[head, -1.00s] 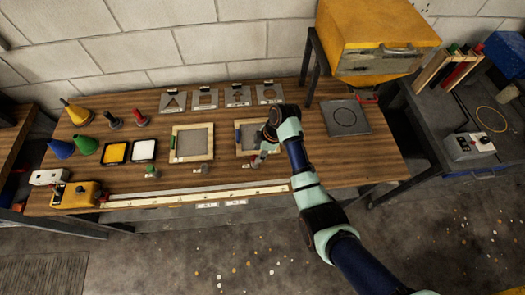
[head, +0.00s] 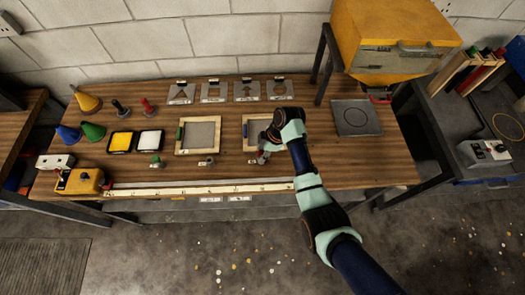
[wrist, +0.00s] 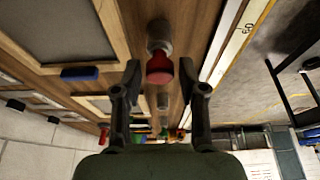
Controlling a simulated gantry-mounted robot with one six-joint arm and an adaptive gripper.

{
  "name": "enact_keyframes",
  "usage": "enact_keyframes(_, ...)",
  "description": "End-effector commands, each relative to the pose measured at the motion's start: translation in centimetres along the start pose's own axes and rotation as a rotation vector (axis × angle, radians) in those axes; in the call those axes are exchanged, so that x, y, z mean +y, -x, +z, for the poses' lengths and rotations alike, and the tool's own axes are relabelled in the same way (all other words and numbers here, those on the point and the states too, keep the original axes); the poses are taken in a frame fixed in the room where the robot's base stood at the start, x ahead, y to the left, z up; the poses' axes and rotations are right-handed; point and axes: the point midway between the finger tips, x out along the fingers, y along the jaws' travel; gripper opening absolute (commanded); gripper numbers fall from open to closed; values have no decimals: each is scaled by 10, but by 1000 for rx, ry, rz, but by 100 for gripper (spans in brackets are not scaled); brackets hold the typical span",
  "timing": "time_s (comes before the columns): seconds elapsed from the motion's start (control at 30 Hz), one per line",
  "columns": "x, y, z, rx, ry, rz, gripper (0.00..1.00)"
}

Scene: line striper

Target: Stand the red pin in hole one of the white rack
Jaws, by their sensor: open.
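A red-topped pin (wrist: 159,70) with a grey lower part shows in the wrist view, just beyond the gap between my fingers. My gripper (wrist: 162,92) is open, with one dark finger on each side of that gap and nothing held. In the head view my gripper (head: 267,146) is low over the front right of the wooden table, by the right framed screen. The red pin (head: 262,157) is small there and partly hidden by my gripper. A white block (head: 55,161) at the table's left end may be the white rack; its holes are too small to make out.
A green-topped pin (head: 156,160) and a grey one (head: 207,161) stand left of my gripper. A long pale ruled rail (head: 200,188) runs along the front edge. Framed screens (head: 183,148), paint trays (head: 121,142) and a yellow box (head: 79,181) occupy the table.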

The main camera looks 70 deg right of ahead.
Motion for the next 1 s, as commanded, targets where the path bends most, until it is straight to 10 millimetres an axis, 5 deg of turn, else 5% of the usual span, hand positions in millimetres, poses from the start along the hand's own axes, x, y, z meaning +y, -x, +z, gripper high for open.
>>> enact_keyframes(0.17,0,0,0,0,0,0,42)
enact_keyframes(0.43,0,0,0,0,0,0,0)
enact_keyframes(1.0,0,10,-4,0,0,0,0)
